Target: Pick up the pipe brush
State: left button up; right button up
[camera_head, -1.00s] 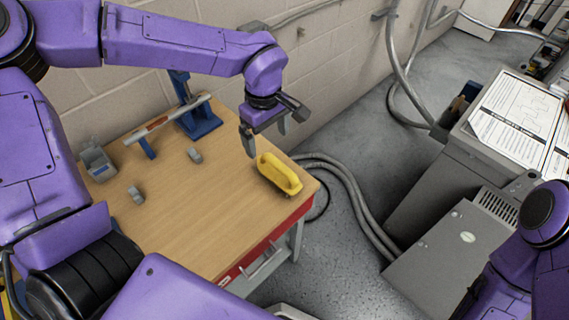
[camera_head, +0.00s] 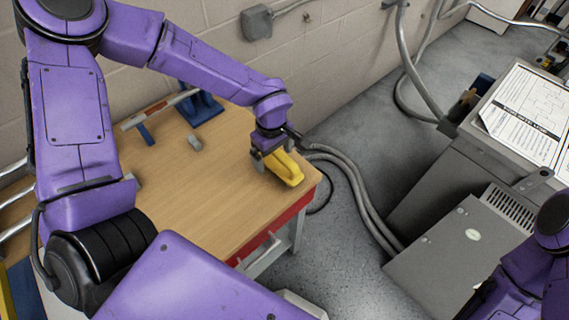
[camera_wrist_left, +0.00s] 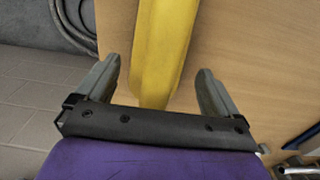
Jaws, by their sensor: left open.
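A yellow block-like object with a raised handle, which I take to be the pipe brush (camera_head: 288,172), lies at the right corner of the wooden table. My left gripper (camera_head: 276,157) is at its far end, pointing down, with the jaws open. In the left wrist view the yellow body (camera_wrist_left: 163,45) runs up between the two fingers of my left gripper (camera_wrist_left: 158,70), with a gap on each side. Its bristles cannot be made out. My right arm shows at the lower right, but its gripper is out of view.
The wooden table (camera_head: 205,205) also holds a grey-and-red rod on blue stands (camera_head: 160,108) and a small grey part (camera_head: 195,143). The wall is close behind. Grey cables (camera_head: 355,190) and a grey cabinet (camera_head: 455,255) lie to the right.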

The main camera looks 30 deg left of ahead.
pick_arm(q)
jog(key=shift+f, duration=0.1)
jog(key=c, duration=1.2)
jog(key=shift+w+r, duration=0.1)
jog(key=shift+r, duration=0.25)
notch_tip(320, 180, up, 2)
jog(key=shift+r, duration=0.25)
jog(key=s+d+r+b, duration=0.2)
jog(key=s+d+r, duration=0.4)
jog(key=s+r, duration=0.4)
jog(key=shift+s+d+b, duration=0.3)
jog(key=shift+s+d, duration=0.1)
jog(key=shift+s, duration=0.8)
